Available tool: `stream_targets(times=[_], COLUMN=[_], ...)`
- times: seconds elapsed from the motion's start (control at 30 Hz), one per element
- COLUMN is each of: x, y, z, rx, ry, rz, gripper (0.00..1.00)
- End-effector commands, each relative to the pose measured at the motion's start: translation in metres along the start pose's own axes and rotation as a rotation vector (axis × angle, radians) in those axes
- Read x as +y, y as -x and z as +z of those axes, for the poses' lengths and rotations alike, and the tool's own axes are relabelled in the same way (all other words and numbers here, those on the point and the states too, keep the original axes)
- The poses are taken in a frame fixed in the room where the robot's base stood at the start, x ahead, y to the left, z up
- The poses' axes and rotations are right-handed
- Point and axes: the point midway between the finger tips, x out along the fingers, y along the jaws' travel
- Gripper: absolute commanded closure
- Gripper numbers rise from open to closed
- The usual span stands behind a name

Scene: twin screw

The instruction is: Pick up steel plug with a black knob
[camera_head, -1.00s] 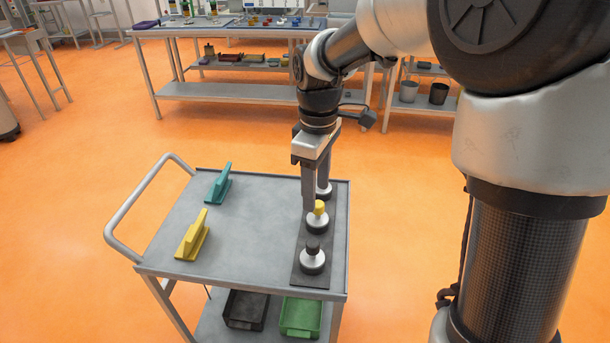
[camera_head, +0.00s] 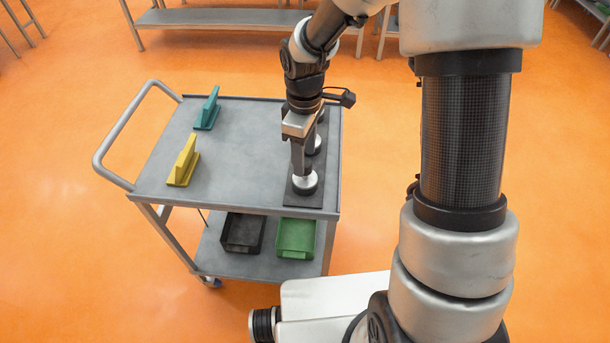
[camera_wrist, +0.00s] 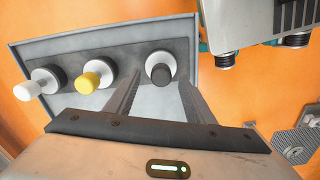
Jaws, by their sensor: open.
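The steel plug with a black knob (camera_wrist: 161,72) stands in a dark strip on the cart, at the end of a row of plugs. In the wrist view it shows just beyond and between my fingertips. In the head view its steel body (camera_head: 304,184) shows at the near end of the strip, with the knob hidden behind my finger. My gripper (camera_wrist: 158,88) is open and empty, pointing down over this plug; it also shows in the head view (camera_head: 300,174). I cannot tell whether the fingers reach around the knob.
A yellow-knobbed plug (camera_wrist: 91,81) and a white-knobbed plug (camera_wrist: 32,87) stand in the same strip (camera_head: 290,198). A teal block (camera_head: 207,110) and a yellow block (camera_head: 184,162) sit on the cart's left half. A black bin (camera_head: 243,232) and a green bin (camera_head: 296,238) are on the lower shelf.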

Motion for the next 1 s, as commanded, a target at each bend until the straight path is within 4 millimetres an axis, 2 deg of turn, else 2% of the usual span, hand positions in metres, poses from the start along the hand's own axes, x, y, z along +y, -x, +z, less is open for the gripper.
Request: stream_targets(times=[0.03, 0.2, 0.47, 0.77, 1.0], x=[-0.003, -0.002, -0.002, -0.002, -0.002], y=[-0.011, -0.029, -0.031, -0.03, -0.029], z=[0.002, 0.001, 0.001, 0.001, 0.001], rx=[-0.003, -0.001, 0.0, 0.0, 0.001], ry=[0.001, 0.0, -0.001, 0.0, -0.001], rz=[-0.004, -0.002, -0.001, -0.001, 0.0], gripper=[0.51, 0.51, 0.51, 1.0, 1.0])
